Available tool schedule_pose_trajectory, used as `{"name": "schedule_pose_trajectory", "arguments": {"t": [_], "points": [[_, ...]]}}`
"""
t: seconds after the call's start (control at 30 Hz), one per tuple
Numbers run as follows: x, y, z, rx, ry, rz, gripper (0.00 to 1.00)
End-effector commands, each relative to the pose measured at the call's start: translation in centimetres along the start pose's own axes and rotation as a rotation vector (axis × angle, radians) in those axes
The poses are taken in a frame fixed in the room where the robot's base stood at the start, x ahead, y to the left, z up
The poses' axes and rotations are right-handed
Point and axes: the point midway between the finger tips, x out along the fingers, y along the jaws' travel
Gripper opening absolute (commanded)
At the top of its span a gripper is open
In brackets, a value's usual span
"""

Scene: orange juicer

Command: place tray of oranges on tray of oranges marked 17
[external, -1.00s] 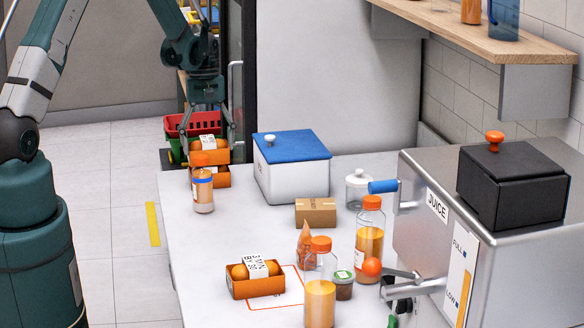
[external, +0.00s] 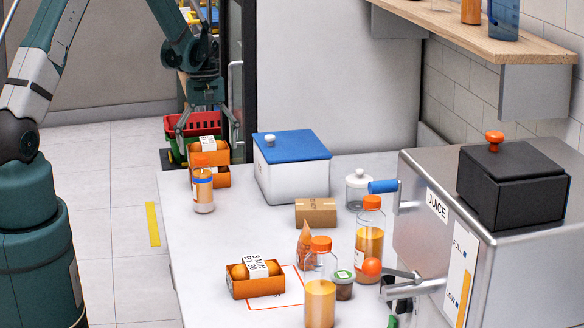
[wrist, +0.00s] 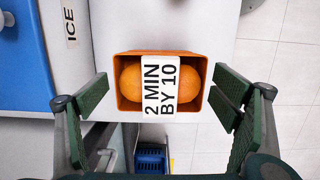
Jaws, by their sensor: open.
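One orange tray of oranges (external: 222,156) sits on top of another orange tray (external: 223,180) at the table's far left corner. In the wrist view, the upper tray (wrist: 205,97) holds two oranges under a white band reading "2 MIN BY 10". My gripper (external: 208,132) is open over this stack, with its fingers apart on either side of the upper tray and visible gaps in the wrist view (wrist: 163,98). Another tray of oranges (external: 258,289) with a printed white band stands at the front, partly over a red outlined square (external: 289,297). I see no legible 17.
An orange-capped bottle (external: 203,191) stands in front of the stack. A blue-lidded white box (external: 292,180) is to its right. A cardboard box (external: 316,213), juice bottles (external: 369,240) and the juicer (external: 425,175) occupy the right. The table's left middle is clear.

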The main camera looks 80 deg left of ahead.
Motion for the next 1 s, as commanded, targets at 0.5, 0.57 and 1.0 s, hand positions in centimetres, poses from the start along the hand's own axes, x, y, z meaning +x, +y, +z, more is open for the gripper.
{"name": "schedule_pose_trajectory", "arguments": {"t": [0.5, 0.57, 1.0], "points": [[-3.6, 0.0, 0.0, 0.000, 0.000, 0.000, 0.88], [-4.4, 0.0, 0.1, 0.000, 0.000, 0.000, 0.88], [-10.8, 0.0, 0.0, 0.000, 0.000, 0.000, 0.88]]}}
